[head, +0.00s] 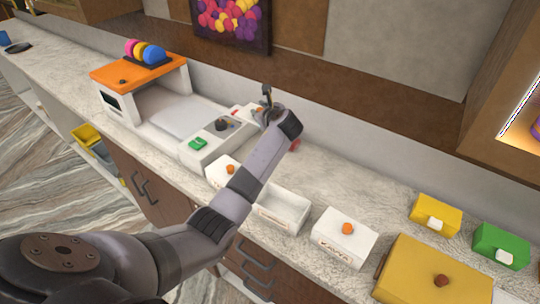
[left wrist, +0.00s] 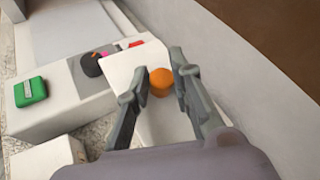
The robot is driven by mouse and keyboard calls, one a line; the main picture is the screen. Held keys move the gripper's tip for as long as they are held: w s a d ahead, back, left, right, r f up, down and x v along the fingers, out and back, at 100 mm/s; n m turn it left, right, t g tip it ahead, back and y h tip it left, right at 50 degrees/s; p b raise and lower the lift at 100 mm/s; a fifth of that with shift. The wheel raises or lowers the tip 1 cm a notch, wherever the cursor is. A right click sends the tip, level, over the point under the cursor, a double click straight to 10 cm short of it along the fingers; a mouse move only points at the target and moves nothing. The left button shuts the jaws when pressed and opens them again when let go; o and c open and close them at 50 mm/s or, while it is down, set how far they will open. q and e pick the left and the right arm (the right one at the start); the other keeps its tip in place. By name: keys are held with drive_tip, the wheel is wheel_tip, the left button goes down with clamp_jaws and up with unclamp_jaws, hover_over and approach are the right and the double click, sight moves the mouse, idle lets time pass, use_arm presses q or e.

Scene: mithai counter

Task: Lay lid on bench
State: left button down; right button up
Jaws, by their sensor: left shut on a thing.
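My left gripper (head: 268,97) reaches over the back of the counter, beside the weighing machine. In the left wrist view, its fingers (left wrist: 158,74) are shut around the orange knob (left wrist: 160,83) of a white lid (left wrist: 126,64). The lid is partly hidden by the fingers; its height above the bench (head: 333,175) is unclear. An open white box (head: 284,207) without a lid stands in the front row, between two white boxes with orange knobs, one (head: 222,172) partly behind my arm and one (head: 344,238) to its right. My right gripper is not in view.
The weighing machine (head: 207,150) has a green button (head: 198,143) and a dark dial (head: 221,124). A yellow box (head: 436,215), a green box (head: 501,245) and a large mustard box (head: 425,278) stand at the right. Bare counter lies behind the white boxes.

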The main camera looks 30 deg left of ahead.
use_arm(q)
wheel_tip(320, 180, down, 12)
drive_tip(key=shift+d+r, duration=0.1)
drive_tip(key=shift+r, duration=0.1)
drive_tip(key=shift+f, duration=0.2)
drive_tip(key=f, duration=0.1)
drive_tip(key=f+b, duration=0.1)
drive_tip(key=f, duration=0.1)
drive_tip(key=shift+s+d, duration=0.15)
drive_tip(key=shift+s, duration=0.05)
drive_tip(key=shift+w+f, duration=0.15)
drive_tip(key=shift+f, duration=0.15)
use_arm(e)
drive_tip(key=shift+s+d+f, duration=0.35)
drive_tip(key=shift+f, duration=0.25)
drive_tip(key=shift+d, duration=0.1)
use_arm(q)
drive_tip(key=shift+f+b, duration=0.1)
drive_tip(key=shift+b, duration=0.3)
drive_tip(key=c, duration=1.4)
unclamp_jaws()
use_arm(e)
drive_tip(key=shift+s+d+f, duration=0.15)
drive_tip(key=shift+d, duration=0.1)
